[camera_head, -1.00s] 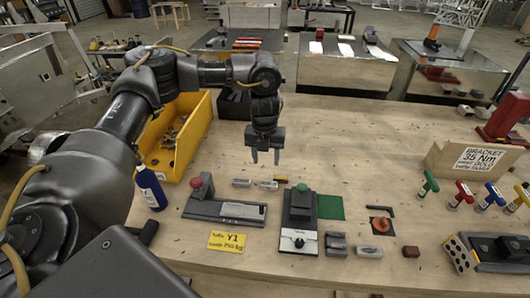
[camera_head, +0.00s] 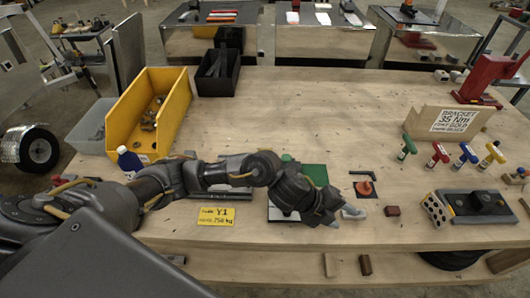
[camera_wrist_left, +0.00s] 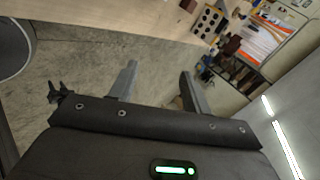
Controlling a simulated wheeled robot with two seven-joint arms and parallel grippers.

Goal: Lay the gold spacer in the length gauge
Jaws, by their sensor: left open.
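I cannot make out the gold spacer in either view now; my left arm covers the middle of the bench front. Two stations there are mostly hidden behind the arm. A green knob (camera_head: 286,158) and a pale front edge (camera_head: 276,214) show of one, and a grey base edge (camera_head: 218,188) of the other. I cannot tell which is the length gauge. My left gripper (camera_head: 338,205) is low over the front of the bench, beside a small silver block (camera_head: 353,213). In the left wrist view its fingers (camera_wrist_left: 158,85) are apart with nothing between them.
A green mat (camera_head: 314,174) and an orange disc (camera_head: 364,187) lie near the gripper, with a brown block (camera_head: 392,211) further right. A yellow bin (camera_head: 150,110) and a blue bottle (camera_head: 130,162) stand left. The bench middle is clear.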

